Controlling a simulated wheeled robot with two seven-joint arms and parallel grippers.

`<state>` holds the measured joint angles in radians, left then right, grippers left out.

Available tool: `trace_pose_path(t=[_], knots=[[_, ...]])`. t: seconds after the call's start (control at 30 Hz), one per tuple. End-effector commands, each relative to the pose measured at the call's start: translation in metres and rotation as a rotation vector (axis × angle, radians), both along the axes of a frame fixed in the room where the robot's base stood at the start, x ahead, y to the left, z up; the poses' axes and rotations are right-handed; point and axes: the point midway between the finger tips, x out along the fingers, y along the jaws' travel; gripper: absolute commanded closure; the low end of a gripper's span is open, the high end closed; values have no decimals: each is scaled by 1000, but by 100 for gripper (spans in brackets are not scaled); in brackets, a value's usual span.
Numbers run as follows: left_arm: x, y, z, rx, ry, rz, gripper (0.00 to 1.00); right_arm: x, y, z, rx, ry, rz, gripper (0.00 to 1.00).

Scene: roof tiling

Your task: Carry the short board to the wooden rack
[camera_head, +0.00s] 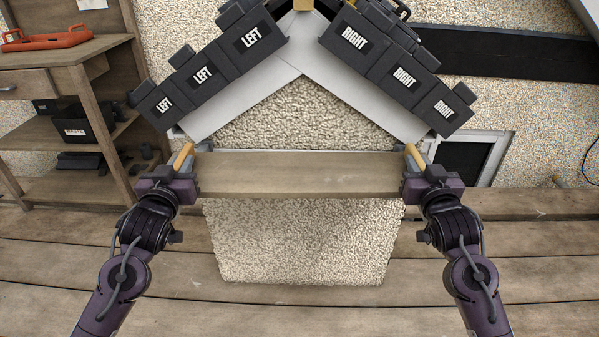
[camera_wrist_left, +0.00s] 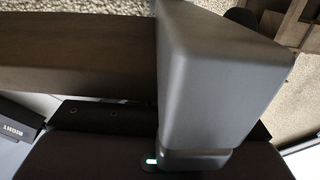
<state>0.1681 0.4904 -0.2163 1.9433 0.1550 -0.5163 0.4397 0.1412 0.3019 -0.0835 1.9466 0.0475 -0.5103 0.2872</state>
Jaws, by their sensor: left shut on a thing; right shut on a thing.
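The short board (camera_head: 300,175) is a plain brown plank held level across the middle of the head view, in front of the pebbled wall. My left gripper (camera_head: 192,170) is shut on its left end. My right gripper (camera_head: 412,170) is shut on its right end. In the left wrist view the board (camera_wrist_left: 80,55) runs in from the left to a grey finger of my left gripper (camera_wrist_left: 205,85). The wooden rack (camera_head: 100,130) stands at the left of the head view, with shelves and a drawer.
An orange tray (camera_head: 47,39) lies on the rack's top. Dark bins (camera_head: 85,125) sit on its shelf. Black tiles marked LEFT (camera_head: 205,73) and RIGHT (camera_head: 400,75) line the sloping roof above the board. The plank floor (camera_head: 300,300) in front looks clear.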

Motion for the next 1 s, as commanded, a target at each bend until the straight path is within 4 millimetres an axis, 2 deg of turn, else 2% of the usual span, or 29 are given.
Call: trace_pose_path(t=[0.8,1.0], knots=[[0,0,-1,0,1,0,100,0,0,0,0,0,0,100],[0,0,4,0,-3,0,100,0,0,5,0,-5,0,100]])
